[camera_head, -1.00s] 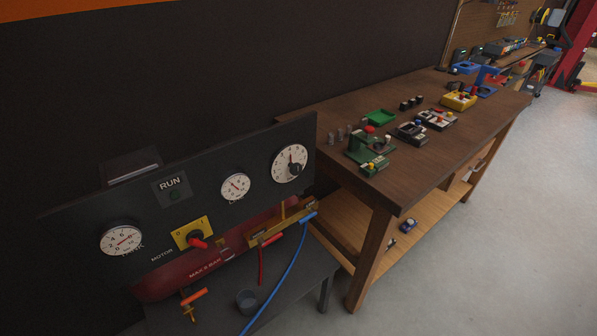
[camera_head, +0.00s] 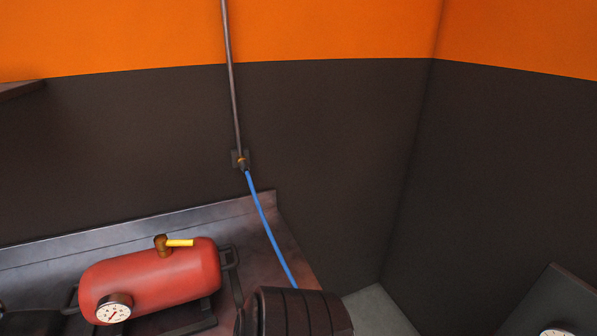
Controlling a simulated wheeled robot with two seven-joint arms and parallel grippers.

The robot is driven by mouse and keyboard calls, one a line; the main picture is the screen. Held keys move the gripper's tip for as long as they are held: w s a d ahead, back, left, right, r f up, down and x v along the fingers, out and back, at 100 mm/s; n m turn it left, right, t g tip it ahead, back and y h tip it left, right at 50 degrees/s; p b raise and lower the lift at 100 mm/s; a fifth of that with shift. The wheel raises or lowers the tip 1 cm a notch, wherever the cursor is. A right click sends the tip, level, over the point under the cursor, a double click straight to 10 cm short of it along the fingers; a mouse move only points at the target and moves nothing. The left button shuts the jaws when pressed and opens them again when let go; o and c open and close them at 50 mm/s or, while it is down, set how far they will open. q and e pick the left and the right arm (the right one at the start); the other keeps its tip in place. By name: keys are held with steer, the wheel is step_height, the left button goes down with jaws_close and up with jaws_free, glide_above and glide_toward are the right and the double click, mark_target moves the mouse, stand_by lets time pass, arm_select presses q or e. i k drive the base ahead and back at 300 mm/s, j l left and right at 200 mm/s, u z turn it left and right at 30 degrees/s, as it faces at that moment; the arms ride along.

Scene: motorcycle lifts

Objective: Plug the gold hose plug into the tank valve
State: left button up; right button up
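A red tank (camera_head: 150,275) lies on its side on a dark metal bench at the lower left, with a round white gauge on its front. On its top is a brass valve (camera_head: 163,245) with a yellow handle (camera_head: 180,243) pointing right. A blue hose (camera_head: 266,225) runs down from a wall fitting (camera_head: 241,160) and goes out of sight behind a dark ribbed object. Its lower end is hidden, and I cannot make out the gold hose plug.
The dark ribbed object (camera_head: 296,312) stands at the bottom centre, right of the tank. The bench has a raised back edge (camera_head: 150,230). A grey pipe (camera_head: 231,80) runs up the wall. A dark panel (camera_head: 565,305) with a gauge shows at the lower right. Grey floor (camera_head: 375,310) lies between.

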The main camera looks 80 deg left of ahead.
mark_target(162, 241)
steer(key=u, duration=2.65)
